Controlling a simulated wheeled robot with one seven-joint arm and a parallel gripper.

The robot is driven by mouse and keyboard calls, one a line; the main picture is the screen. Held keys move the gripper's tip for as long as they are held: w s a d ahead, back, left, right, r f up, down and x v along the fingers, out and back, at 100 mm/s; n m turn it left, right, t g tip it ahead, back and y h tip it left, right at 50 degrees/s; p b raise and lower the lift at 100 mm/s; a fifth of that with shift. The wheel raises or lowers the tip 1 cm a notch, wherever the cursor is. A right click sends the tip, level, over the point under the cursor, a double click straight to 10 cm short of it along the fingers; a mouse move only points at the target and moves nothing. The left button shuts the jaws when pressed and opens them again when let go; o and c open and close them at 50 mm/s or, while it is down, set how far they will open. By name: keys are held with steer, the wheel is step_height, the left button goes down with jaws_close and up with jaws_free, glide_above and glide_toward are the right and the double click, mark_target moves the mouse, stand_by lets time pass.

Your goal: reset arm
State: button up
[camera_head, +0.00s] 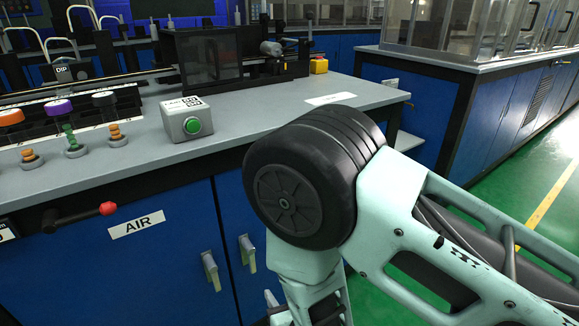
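My mint-green arm (400,215) is bent, with a large black round joint (300,190) in front of the workbench at the middle of the head view. From this joint one link (305,262) runs down and leaves the picture at the bottom edge. My gripper is not in view; it is cut off below the picture, so I cannot see its fingers or whether it holds anything. The joint covers part of the bench front and of the grey bench top (250,112).
A grey box with a green button (193,125) stands on the bench, right of orange, purple and black-topped knobs (58,108). A red-tipped valve handle (107,208) sticks out near the AIR label (137,223). Blue cabinets (409,112) stand at right; green floor (541,205) is open.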

steer(key=s+d+r+n+g+h, duration=0.1)
steer(key=s+r+g, duration=0.25)
steer(key=r, duration=0.35)
steer(key=s+d+r+g, duration=0.1)
steer(key=s+r+g, duration=0.1)
steer(key=r+g, duration=0.3)
steer(key=s+d+r+n+g+h, duration=0.3)
steer(key=s+d+r+g+h, duration=0.1)
steer(key=s+d+r, duration=0.9)
step_height(320, 180, up, 24)
steer(key=p, duration=2.5)
steer(key=shift+w+d+p, duration=0.35)
steer(key=shift+d, duration=0.1)
steer(key=shift+a, duration=0.1)
